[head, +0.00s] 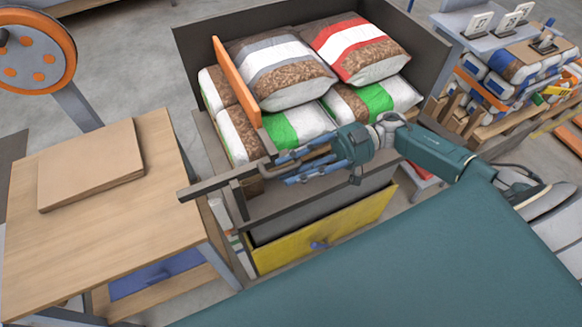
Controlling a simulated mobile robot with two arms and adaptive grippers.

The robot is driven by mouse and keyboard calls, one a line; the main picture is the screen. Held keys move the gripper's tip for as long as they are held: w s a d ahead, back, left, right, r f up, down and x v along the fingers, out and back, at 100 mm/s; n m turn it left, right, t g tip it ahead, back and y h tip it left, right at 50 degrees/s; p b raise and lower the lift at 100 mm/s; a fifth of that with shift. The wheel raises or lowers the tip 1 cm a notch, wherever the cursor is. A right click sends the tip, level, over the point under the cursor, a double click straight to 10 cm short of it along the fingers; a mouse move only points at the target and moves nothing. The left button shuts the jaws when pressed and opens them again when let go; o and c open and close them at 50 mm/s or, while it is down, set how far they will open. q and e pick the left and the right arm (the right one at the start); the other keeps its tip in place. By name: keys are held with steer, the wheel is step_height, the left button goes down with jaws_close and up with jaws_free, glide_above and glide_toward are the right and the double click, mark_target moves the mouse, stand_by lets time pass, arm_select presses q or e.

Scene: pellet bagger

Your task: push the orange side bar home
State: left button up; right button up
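The orange side bar (236,82) is a long flat piece. It lies along the left side of the stacked bags, running from the back toward the front. A striped grey-and-white bag (278,65) is directly to its right. My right gripper (277,170) comes in from the right, in front of the bags and nearer to me than the bar. Its fingers are spread with a gap between them, and I see nothing held. It is apart from the orange bar. My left gripper is not in view.
Green-and-white bags (295,123) and a red-striped bag (355,47) fill the dark-walled bin (420,28). A grey rail (213,187) crosses its front, above a yellow drawer (325,232). A wooden table (60,235) with a flat board (92,165) stands left.

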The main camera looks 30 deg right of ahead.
steer(key=shift+w+a+r, duration=0.1)
steer(key=d, duration=1.2)
stand_by(0.4)
